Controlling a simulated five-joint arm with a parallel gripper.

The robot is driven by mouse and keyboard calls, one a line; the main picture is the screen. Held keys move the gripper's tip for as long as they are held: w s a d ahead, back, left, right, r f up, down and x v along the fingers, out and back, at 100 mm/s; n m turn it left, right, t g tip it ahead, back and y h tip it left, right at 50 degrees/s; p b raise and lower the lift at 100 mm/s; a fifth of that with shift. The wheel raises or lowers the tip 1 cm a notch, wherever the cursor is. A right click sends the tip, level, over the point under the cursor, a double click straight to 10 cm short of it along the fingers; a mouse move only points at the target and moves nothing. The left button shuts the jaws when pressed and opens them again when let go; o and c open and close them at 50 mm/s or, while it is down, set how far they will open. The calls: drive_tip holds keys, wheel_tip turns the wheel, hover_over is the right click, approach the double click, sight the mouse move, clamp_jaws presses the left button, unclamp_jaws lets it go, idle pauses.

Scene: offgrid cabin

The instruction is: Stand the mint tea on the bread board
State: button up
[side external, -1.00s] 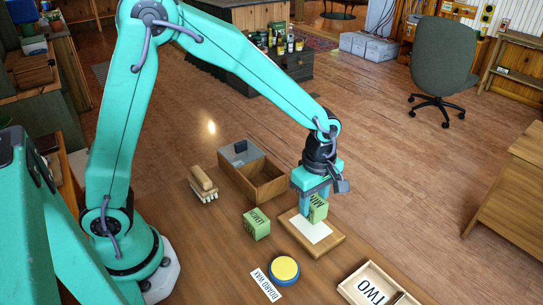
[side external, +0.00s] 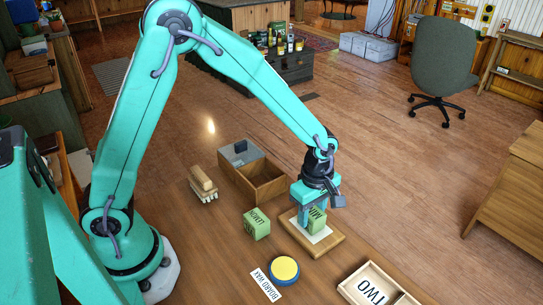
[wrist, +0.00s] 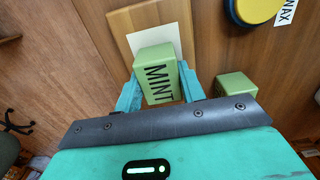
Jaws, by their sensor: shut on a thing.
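The mint tea is a green box marked MINT (side external: 317,221). It also shows in the wrist view (wrist: 158,72), between my two fingers. My gripper (side external: 313,216) is shut on it and points down over the bread board. The bread board (side external: 328,248) is a light wooden slab with a white sheet (side external: 322,237) on it. The box is upright, with its base at or just above the sheet; I cannot tell whether they touch. My fingers hide part of the box.
A second green box, its label apparently LEMON (side external: 257,224), stands left of the board. A brush (side external: 203,187) and an open wooden box (side external: 268,185) lie behind. A yellow-topped blue tin (side external: 284,270) is in front.

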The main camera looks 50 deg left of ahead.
sight(312, 211)
drive_tip(key=shift+f, duration=0.1)
drive_tip(key=o, duration=1)
drive_tip(key=shift+c, duration=0.2)
wheel_tip(312, 211, up, 12)
drive_tip(key=shift+a+r, duration=0.1)
drive_tip(key=shift+r, duration=0.1)
idle(0.4)
